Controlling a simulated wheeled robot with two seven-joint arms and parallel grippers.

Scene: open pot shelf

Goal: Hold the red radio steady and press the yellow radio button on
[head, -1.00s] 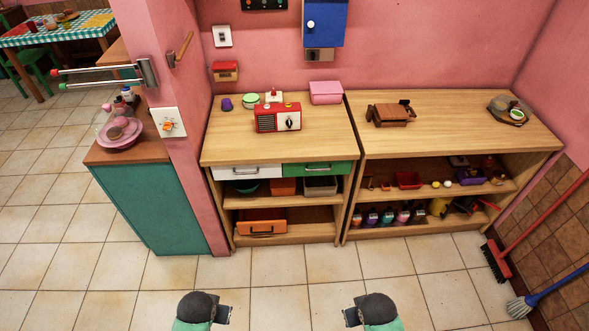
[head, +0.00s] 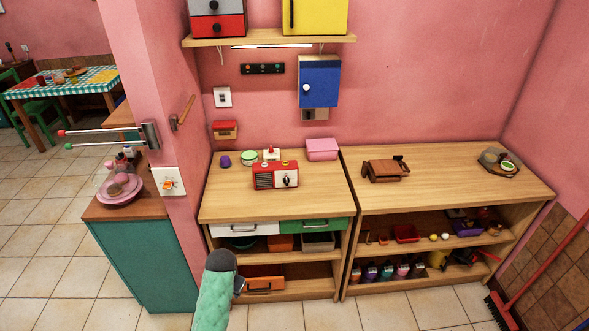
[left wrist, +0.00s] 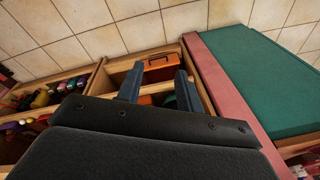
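The red radio (head: 275,176) stands upright on the left wooden counter. Its front has a dark grille on the left and a white panel with a black knob (head: 287,180) on the right. My left gripper (head: 240,286) is low in front of the left shelf unit, below and apart from the radio. The left wrist view shows its two fingers (left wrist: 158,86) apart with nothing between them; the radio is not visible there. My right gripper is out of view.
Behind the radio are a white-and-red item (head: 271,153), a green round container (head: 249,157) and a pink box (head: 321,149). A purple cup (head: 225,160) stands to the left. A pink wall edge (head: 165,130) borders the counter. The counter in front of the radio is clear.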

